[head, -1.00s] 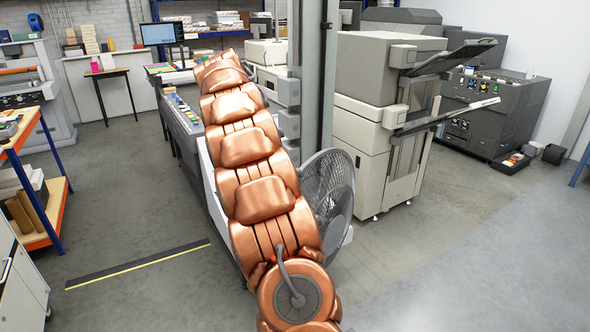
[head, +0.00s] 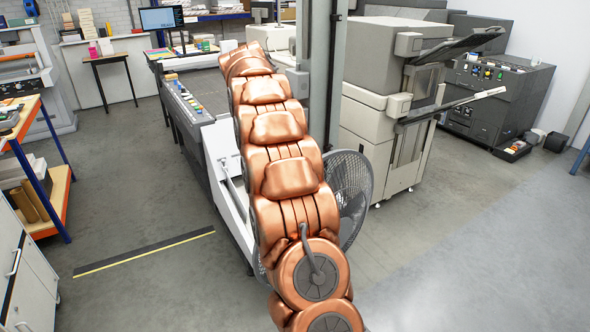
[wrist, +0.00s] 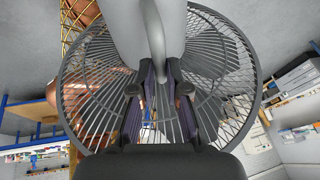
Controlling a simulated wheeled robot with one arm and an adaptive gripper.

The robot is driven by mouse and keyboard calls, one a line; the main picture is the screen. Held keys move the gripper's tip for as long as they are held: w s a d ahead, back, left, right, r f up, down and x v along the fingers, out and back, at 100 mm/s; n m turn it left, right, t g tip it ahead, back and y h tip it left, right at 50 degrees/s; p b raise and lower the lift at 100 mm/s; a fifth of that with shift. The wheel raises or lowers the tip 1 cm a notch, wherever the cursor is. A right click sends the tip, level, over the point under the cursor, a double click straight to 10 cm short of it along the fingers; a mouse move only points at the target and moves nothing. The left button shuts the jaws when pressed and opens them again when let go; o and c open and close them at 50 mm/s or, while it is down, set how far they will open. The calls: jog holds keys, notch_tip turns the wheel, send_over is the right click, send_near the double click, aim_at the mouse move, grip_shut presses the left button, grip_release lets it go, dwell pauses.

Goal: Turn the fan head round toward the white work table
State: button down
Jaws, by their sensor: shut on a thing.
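The fan's round dark wire cage (head: 354,190) shows beside my copper-coloured arm in the head view, partly hidden by it. In the wrist view the cage (wrist: 235,75) fills much of the picture, seen from behind the grey fan body (wrist: 125,25). My gripper (wrist: 158,80) is shut on the narrow grey handle (wrist: 156,45) at the back of the fan head. The head view hides my gripper behind the arm. I cannot single out the white work table with certainty.
A beige printing machine (head: 385,120) stands to the right of the fan, and a grey console (head: 185,105) to the left. A grey column (head: 327,75) rises behind my arm. Floor is clear at the front right and around the yellow-edged strip (head: 145,252).

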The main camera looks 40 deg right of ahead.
jog(key=shift+f, duration=0.1)
dwell(0.3)
jog(key=c, duration=1.3)
grip_release()
jog(key=shift+s+d, duration=0.1)
jog(key=shift+d, duration=0.05)
jog(key=shift+c, duration=0.2)
jog(key=shift+o, duration=0.8)
jog(key=shift+c, duration=0.2)
